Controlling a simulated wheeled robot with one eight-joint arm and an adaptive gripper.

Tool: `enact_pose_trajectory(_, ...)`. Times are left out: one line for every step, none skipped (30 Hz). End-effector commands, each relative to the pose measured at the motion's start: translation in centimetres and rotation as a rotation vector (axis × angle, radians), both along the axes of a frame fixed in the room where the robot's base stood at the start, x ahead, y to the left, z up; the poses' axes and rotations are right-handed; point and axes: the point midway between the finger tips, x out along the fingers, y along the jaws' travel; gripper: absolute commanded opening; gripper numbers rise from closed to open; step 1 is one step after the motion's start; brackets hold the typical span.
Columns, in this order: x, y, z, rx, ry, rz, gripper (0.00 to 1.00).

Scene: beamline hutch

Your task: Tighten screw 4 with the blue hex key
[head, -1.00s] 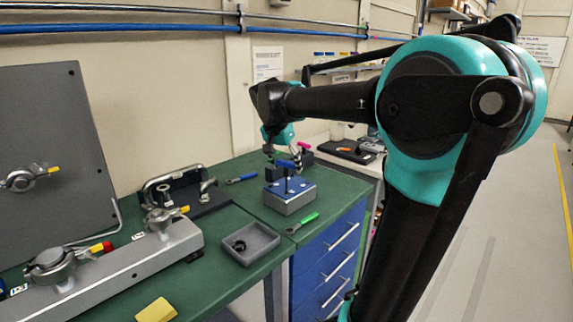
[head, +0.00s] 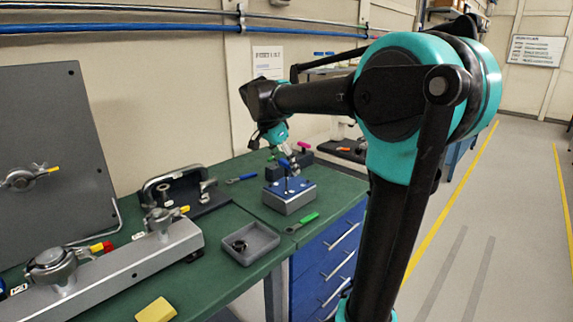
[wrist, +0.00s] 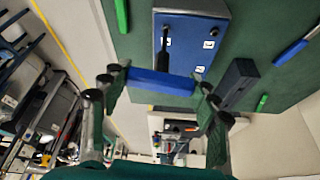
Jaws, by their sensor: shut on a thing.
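My gripper (wrist: 160,84) is shut on the blue handle (wrist: 160,82) of the hex key, which lies crosswise between the fingertips in the wrist view. The handle also shows small in the head view (head: 284,163), above the screw block. The block's blue top plate (wrist: 196,30) has small white labels and screw heads, too small to read. A thin dark upright rod (wrist: 165,38) stands over the plate. I cannot tell whether it is the key's shaft or which screw it meets. The block's grey side (head: 290,205) shows in the head view.
A black holder (wrist: 238,82) stands just behind the block, with a pink-handled tool (head: 303,146) at it. A green-handled tool (head: 303,223) and another blue-handled tool (head: 241,179) lie on the green bench. A grey tray (head: 250,243) is in front; clamps and rail are left.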

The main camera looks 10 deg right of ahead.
Motion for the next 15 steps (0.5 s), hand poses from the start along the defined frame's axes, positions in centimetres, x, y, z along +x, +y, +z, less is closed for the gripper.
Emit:
enact_pose_trajectory(-0.01, 0.00, 0.00, 0.000, 0.000, 0.001, 0.29)
enact_pose_trajectory(-0.01, 0.00, 0.00, 0.000, 0.000, 0.001, 0.29)
enact_pose_trajectory(-0.01, 0.00, 0.00, 0.000, 0.000, 0.001, 0.29)
enact_pose_trajectory(-0.01, 0.00, 0.00, 0.000, 0.000, 0.001, 0.29)
enact_pose_trajectory(-0.01, 0.00, 0.00, 0.000, 0.000, 0.002, 0.29)
enact_pose_trajectory(-0.01, 0.00, 0.00, 0.000, 0.000, 0.002, 0.29)
enact_pose_trajectory(-0.01, 0.00, 0.00, 0.000, 0.000, 0.001, 0.29)
enact_pose_trajectory(0.00, 0.00, 0.00, 0.000, 0.000, -0.002, 0.29)
enact_pose_trajectory(0.03, 0.01, -0.01, 0.000, 0.000, -0.018, 0.29)
enact_pose_trajectory(0.04, 0.01, -0.02, 0.000, 0.001, -0.038, 0.29)
enact_pose_trajectory(0.04, 0.01, -0.02, 0.001, 0.001, -0.067, 0.29)
enact_pose_trajectory(0.10, 0.02, -0.02, 0.000, 0.001, -0.110, 0.29)
enact_pose_trajectory(0.10, 0.01, -0.03, -0.001, 0.001, -0.147, 0.29)
enact_pose_trajectory(0.11, 0.00, -0.03, 0.000, 0.001, -0.184, 0.29)
enact_pose_trajectory(0.07, -0.01, -0.04, -0.001, 0.001, -0.230, 0.29)
